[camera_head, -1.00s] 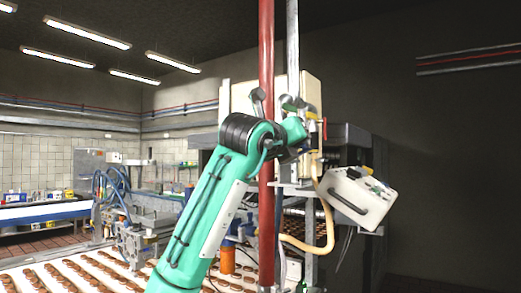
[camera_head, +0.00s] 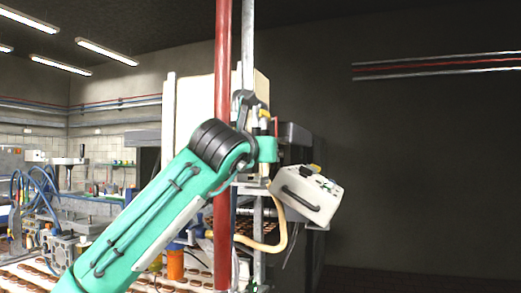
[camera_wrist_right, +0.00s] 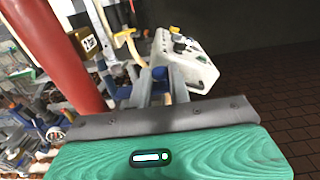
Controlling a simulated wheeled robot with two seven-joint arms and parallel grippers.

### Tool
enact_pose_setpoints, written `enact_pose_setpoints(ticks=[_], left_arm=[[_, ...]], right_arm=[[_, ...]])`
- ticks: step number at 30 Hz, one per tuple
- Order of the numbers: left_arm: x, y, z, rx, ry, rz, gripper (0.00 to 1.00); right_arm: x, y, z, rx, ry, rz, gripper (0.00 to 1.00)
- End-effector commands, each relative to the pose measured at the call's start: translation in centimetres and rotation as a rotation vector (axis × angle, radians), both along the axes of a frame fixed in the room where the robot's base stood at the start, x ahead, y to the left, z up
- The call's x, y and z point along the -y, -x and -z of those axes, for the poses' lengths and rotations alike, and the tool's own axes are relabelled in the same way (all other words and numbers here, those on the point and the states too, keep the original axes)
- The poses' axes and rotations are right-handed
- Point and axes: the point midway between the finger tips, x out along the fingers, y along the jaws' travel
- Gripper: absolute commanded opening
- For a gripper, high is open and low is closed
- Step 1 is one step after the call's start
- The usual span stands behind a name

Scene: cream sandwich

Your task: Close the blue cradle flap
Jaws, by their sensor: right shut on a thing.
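In the right wrist view my right gripper (camera_wrist_right: 157,88) points away over the green palm, its grey fingers shut on a small blue part (camera_wrist_right: 159,73). This looks like the blue cradle flap, but the fingers hide most of it, and I cannot tell its angle. A white box (camera_wrist_right: 186,62) with a dark handle is just beyond and to the right of the fingers. In the head view the white box (camera_head: 310,196) hangs tilted at the machine's right side. One green arm of mine crosses the head view, and its gripper cannot be made out there. My left gripper is not identifiable.
A thick red pipe (camera_head: 222,75) stands upright close to my arm; it is also near on the left in the right wrist view (camera_wrist_right: 65,50). A yellow hose (camera_head: 270,246) loops below the box. A conveyor with round biscuits (camera_head: 30,276) is at lower left. Right is open floor.

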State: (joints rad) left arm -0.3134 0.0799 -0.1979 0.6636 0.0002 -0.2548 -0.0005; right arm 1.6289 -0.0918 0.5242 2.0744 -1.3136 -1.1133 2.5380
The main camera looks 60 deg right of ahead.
Motion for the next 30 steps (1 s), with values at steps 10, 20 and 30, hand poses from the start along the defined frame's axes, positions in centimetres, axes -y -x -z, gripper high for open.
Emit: enact_pose_setpoints(ticks=[10, 20, 30], left_arm=[[-0.2, -1.0, -0.1, 0.015, -0.001, 0.001, 0.72], [-0.1, -1.6, -0.1, 0.023, 0.000, 0.001, 0.72], [0.0, -1.7, 0.7, 0.019, 0.000, -0.002, 0.72]], right_arm=[[0.0, 0.0, 0.1, 0.001, -0.001, 0.000, 0.29], [0.0, 0.0, 0.1, 0.000, -0.001, 0.000, 0.40], [-4.7, 0.2, 0.3, 0.002, 0.001, -0.005, 0.40]])
